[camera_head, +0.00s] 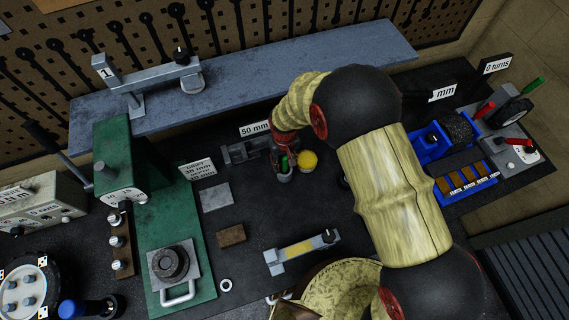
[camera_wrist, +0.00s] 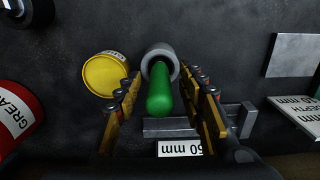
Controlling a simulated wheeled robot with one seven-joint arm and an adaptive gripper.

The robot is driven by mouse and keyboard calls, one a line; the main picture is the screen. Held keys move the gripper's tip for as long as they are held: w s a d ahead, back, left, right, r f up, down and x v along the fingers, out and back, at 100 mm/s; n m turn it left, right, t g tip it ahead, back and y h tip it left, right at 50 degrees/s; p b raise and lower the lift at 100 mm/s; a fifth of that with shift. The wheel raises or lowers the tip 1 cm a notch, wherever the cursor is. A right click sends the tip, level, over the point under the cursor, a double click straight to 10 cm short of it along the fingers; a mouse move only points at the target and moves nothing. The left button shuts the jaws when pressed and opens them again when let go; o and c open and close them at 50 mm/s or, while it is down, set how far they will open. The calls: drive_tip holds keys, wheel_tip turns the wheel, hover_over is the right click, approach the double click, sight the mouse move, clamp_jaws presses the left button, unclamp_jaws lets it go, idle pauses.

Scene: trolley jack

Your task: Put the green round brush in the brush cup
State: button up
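The green round brush (camera_wrist: 160,92) shows as a green handle in the wrist view, pointing toward the camera. Its far end appears to be inside the round grey brush cup (camera_wrist: 158,58). In the head view the green brush (camera_head: 284,162) stands at the grey cup (camera_head: 283,176), just below my wrist. My gripper (camera_wrist: 168,100) is open, with one finger on each side of the brush handle and a visible gap on both sides. The lower end of the brush is hidden within the cup.
A yellow round tin (camera_head: 308,160) stands right beside the cup. A grey bracket with a 50 mm label (camera_head: 254,128) is close behind. A red grease can (camera_wrist: 16,115) is at the left of the wrist view. A grey plate (camera_head: 215,195) lies on the dark bench.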

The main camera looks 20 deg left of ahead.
wheel_tip(320, 180, up, 10)
drive_tip(key=shift+r, duration=0.1)
idle(0.4)
